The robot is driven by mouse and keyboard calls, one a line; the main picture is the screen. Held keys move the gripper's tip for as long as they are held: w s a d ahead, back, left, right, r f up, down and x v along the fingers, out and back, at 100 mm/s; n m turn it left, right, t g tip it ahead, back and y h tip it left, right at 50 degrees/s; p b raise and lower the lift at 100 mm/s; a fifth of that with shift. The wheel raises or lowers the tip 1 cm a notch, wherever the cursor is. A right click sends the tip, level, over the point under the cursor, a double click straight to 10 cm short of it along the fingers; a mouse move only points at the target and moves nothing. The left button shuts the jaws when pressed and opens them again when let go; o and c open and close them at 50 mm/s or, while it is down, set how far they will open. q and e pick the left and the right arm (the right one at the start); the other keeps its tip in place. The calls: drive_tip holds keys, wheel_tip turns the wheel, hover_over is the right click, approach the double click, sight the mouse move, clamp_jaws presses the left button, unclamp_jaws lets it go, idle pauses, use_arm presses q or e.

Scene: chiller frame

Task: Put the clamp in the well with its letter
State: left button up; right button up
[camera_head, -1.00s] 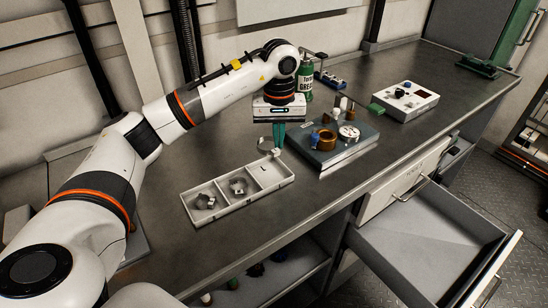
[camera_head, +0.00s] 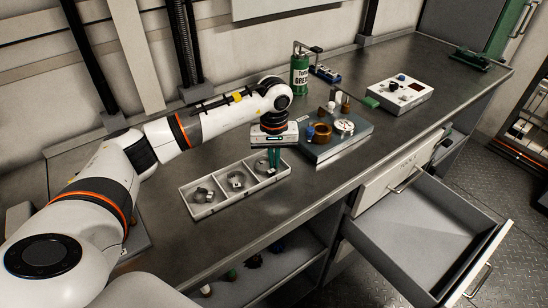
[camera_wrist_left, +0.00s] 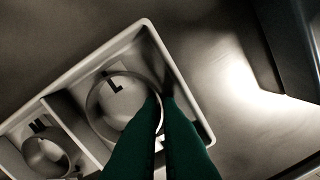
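A pale tray (camera_head: 246,197) with three wells stands on the bench. Its left and middle wells each hold a grey clamp, one at the left (camera_head: 205,194) and one in the middle (camera_head: 236,179). My left gripper (camera_head: 273,163) points down into the right well, its green fingers close together on the edge of a ring-shaped clamp (camera_wrist_left: 88,108). In the left wrist view this clamp lies in or just above the end well, around a black letter like an L (camera_wrist_left: 113,86). Whether it touches the floor I cannot tell. My right gripper is out of view.
A grey-blue board (camera_head: 340,149) with several small parts lies right of the tray. A green grease can (camera_head: 299,75) stands behind it. A white control box (camera_head: 399,95) is further right. An open drawer (camera_head: 430,225) juts out in front.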

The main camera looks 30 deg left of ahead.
sight(274, 168)
use_arm(q)
drive_tip(key=shift+o, duration=0.2)
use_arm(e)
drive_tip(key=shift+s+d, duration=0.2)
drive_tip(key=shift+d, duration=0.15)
use_arm(q)
drive_tip(key=shift+r, duration=0.1)
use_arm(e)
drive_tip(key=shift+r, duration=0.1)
use_arm(q)
drive_tip(key=shift+r, duration=0.25)
wheel_tip(274, 168, up, 12)
drive_tip(key=b, duration=0.2)
drive_tip(key=shift+f, duration=0.2)
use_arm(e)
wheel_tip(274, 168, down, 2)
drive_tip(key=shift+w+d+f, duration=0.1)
